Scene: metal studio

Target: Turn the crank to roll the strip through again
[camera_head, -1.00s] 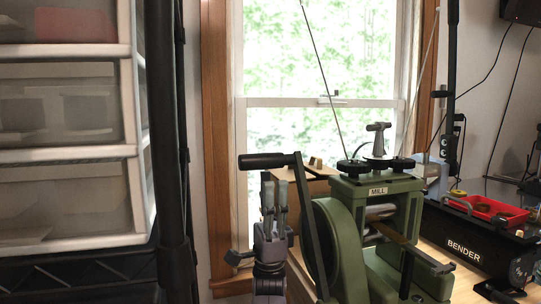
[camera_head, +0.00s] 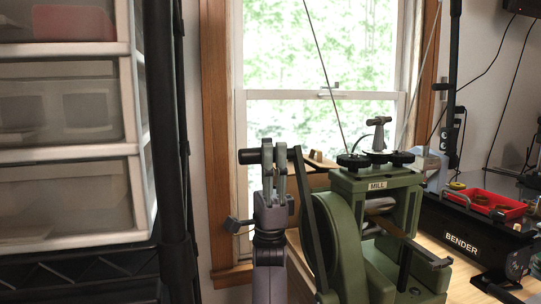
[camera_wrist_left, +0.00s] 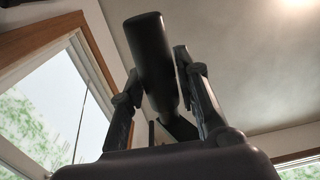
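The green rolling mill (camera_head: 377,185), labelled MILL, stands on the bench in the head view. Its crank arm (camera_head: 311,215) points up, and the black crank handle (camera_head: 250,156) extends left from the top of it. My left gripper (camera_head: 273,150) is upright at the handle, with one finger on each side of it. In the left wrist view the handle (camera_wrist_left: 152,50) lies between the two fingers (camera_wrist_left: 158,75), which appear closed in against it. The strip (camera_head: 400,238) seems to be the narrow piece at the rollers, partly hidden by the frame. My right gripper is out of view.
A black bender (camera_head: 462,242) and a red tray (camera_head: 497,205) are right of the mill. A drawer rack (camera_head: 70,245) and black post (camera_head: 172,150) stand at left. A window (camera_head: 320,60) is behind. Bare wood shows near the bender.

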